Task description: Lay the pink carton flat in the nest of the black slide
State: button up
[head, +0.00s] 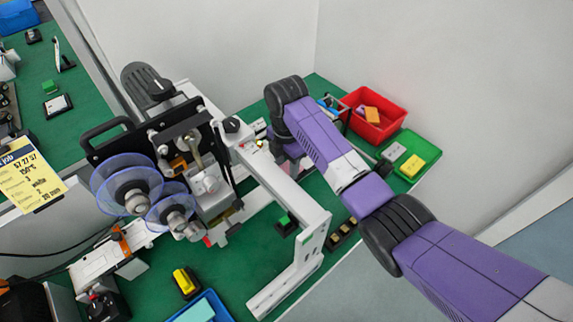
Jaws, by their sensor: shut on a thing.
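My arm reaches in from the lower right. Its wrist bends down behind the white frame of the machine (285,190), and my gripper's fingers are hidden there. I cannot see what they hold. I cannot make out the pink carton for certain; a small pinkish piece (361,109) shows beside an orange block (371,115) in the red bin (392,128). The black slide and its nest cannot be clearly told apart under the machine head, where a dark part (228,230) shows only partly.
A green tray (428,146) with a yellow block (412,166) and a pale block stands at the right. Clear reels (127,187) and the printing head (208,185) stand left. A blue tray (222,312) and a yellow-black item (186,282) are in front. White walls close the back.

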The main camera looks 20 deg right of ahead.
jog(key=shift+f, duration=0.5)
dwell(0.3)
jog(key=o, duration=1)
jog(key=shift+r+b, duration=0.75)
jog(key=shift+r, duration=3.15)
